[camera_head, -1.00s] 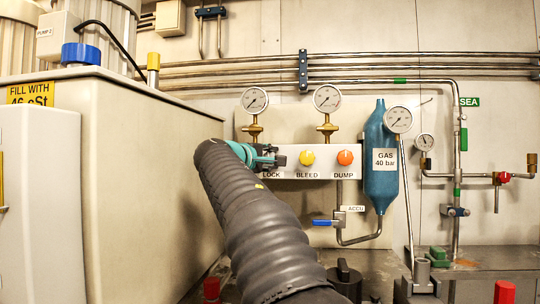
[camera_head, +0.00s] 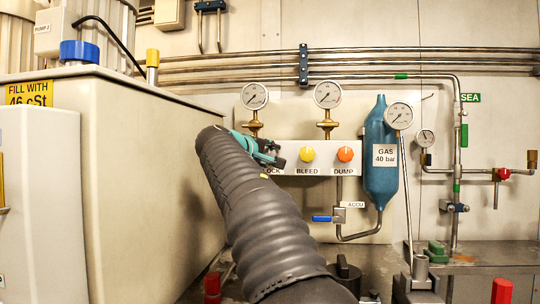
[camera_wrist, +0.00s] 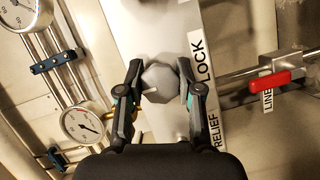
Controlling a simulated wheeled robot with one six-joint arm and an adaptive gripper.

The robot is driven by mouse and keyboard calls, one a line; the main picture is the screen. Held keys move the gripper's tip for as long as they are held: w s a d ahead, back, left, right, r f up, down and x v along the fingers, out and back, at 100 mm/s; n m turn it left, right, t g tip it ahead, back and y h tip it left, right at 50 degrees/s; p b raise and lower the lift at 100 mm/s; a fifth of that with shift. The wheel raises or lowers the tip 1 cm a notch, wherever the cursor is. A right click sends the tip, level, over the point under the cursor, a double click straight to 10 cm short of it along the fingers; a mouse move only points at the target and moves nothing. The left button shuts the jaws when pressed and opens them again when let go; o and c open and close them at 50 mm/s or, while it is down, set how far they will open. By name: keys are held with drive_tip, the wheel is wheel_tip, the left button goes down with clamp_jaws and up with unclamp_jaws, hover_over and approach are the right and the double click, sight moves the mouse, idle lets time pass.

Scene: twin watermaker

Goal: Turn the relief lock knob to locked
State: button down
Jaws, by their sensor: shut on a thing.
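The relief lock knob (camera_wrist: 160,82) is grey and faceted, on a pale panel beside the "RELIEF LOCK" label (camera_wrist: 207,95) in the wrist view. A small light pointer mark shows on its lower left face. My gripper (camera_wrist: 160,90) is shut on the knob, with one dark finger on each side. In the head view my gripper (camera_head: 270,153) is at the left end of the white panel (camera_head: 325,160), tilted, and the knob is hidden behind it. Only part of the "LOCK" label shows there.
Right of my gripper are the yellow BLEED knob (camera_head: 307,154) and orange DUMP knob (camera_head: 345,154). Gauges (camera_head: 255,96) stand above the panel. A blue gas cylinder (camera_head: 381,160) is further right. A large beige tank (camera_head: 150,180) stands close on the left. A red-handled valve (camera_wrist: 268,84) shows in the wrist view.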

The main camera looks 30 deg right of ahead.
drive_tip(key=c, duration=0.7)
unclamp_jaws()
drive_tip(key=shift+c, duration=0.2)
drive_tip(key=v, duration=1.2)
drive_tip(key=shift+s, duration=0.1)
